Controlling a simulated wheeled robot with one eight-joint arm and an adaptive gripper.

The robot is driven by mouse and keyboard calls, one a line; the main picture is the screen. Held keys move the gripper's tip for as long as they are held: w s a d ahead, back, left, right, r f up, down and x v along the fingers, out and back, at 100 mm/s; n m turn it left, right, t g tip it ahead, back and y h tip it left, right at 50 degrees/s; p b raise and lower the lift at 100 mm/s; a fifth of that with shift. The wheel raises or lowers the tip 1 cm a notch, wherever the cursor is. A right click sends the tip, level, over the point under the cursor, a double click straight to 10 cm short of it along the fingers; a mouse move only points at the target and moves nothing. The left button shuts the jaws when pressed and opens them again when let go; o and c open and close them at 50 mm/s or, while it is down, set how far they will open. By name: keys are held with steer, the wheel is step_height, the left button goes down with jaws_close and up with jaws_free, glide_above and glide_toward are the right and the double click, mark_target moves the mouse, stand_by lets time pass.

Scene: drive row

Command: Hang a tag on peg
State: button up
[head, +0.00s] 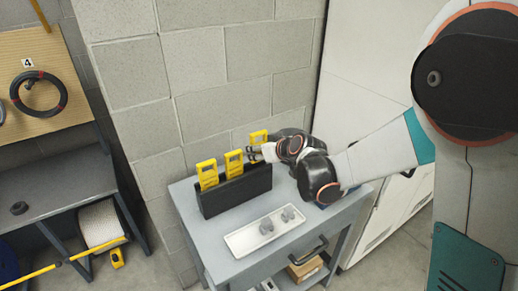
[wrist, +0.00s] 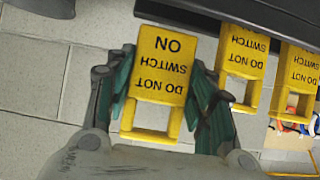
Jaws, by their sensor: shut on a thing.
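My gripper (wrist: 165,100) is shut on a yellow tag (wrist: 163,62) printed DO NOT SWITCH ON. In the wrist view its printed plate and open loop sit between the fingers, and its lower edge seems clear of the black rack (wrist: 255,20). In the head view this tag (head: 258,137) sits higher than two others, partly hidden by my gripper (head: 268,152). The other tags (head: 207,174) (head: 234,163) stand upright in the rack (head: 236,192). A board at left carries a black ring (head: 38,92) around a small dark stub, under a label 4 (head: 27,63); the peg is not clear.
The rack stands on a grey cart (head: 200,245) against a block wall (head: 205,70). A white tray (head: 240,242) with two small grey pieces lies in front. A grey bench (head: 60,185) is at left, a white cabinet (head: 365,70) at right. Floor shows between bench and cart.

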steer(key=s+d+r+p, duration=0.1)
steer(key=s+d+r, duration=0.1)
steer(key=s+d, duration=0.2)
steer(key=shift+s, duration=1.1)
steer(key=shift+d+f, duration=0.1)
steer(key=shift+d, duration=0.05)
